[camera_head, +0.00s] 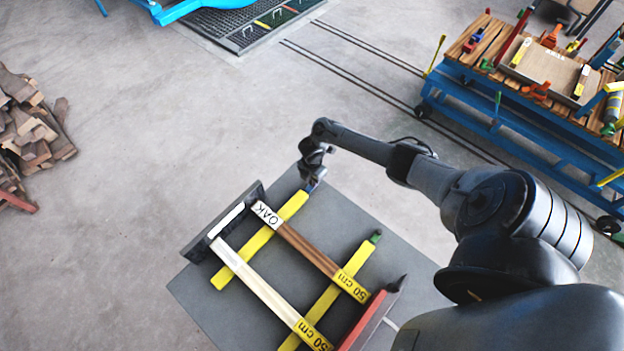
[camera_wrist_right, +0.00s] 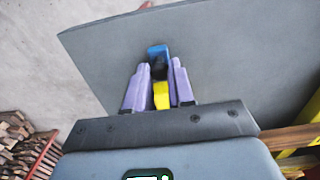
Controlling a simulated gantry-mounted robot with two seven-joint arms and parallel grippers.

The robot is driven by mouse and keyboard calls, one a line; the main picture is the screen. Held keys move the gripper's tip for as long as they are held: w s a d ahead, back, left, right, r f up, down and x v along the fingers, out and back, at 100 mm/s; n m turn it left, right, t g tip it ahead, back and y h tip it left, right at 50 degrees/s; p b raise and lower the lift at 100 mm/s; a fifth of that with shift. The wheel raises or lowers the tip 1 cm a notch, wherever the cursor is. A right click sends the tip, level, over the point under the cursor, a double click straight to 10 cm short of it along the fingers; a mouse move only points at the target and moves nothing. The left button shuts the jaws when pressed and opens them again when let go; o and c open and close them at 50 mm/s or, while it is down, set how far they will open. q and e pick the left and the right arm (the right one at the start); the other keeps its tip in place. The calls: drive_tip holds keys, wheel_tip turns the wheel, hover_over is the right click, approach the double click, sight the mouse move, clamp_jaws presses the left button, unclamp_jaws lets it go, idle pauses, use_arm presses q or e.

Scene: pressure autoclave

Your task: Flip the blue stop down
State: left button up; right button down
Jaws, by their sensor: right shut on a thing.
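The blue stop (camera_head: 311,187) is a small piece at the far end of a yellow bar (camera_head: 297,202) on the grey table. My right gripper (camera_head: 311,178) is at that end and partly covers the stop in the head view. In the right wrist view the blue stop (camera_wrist_right: 157,53) shows between the two light purple fingers of my right gripper (camera_wrist_right: 160,68), which are shut on it. The yellow bar end (camera_wrist_right: 161,95) shows between the fingers too. The stop's exact tilt is hard to tell. My left gripper is not in view.
An OAK-marked wooden piece (camera_head: 303,246) and a pale one (camera_head: 262,280) lie across the two yellow bars. A second yellow bar (camera_head: 342,283) has a green stop (camera_head: 376,236). A dark end plate (camera_head: 225,222) stands on the left.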

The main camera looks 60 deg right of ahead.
drive_tip(key=shift+s+d+f+t+y+b, duration=0.15)
drive_tip(key=shift+d+f+y+b, duration=0.25)
drive_tip(key=shift+y+b, duration=0.5)
drive_tip(key=shift+d+f+t+y+b, duration=0.15)
drive_tip(key=shift+d+f+y+b, duration=0.3)
drive_tip(key=shift+b, duration=0.85)
drive_tip(key=shift+r+y, duration=0.1)
drive_tip(key=shift+y, duration=0.15)
drive_tip(key=shift+a+r, duration=0.1)
drive_tip(key=shift+r, duration=0.05)
drive_tip(key=c, duration=1)
unclamp_jaws()
drive_tip(key=shift+r, duration=0.1)
drive_tip(key=p+v, duration=0.1)
drive_tip(key=v, duration=0.9)
drive_tip(key=shift+s+r, duration=0.1)
drive_tip(key=shift+r, duration=0.2)
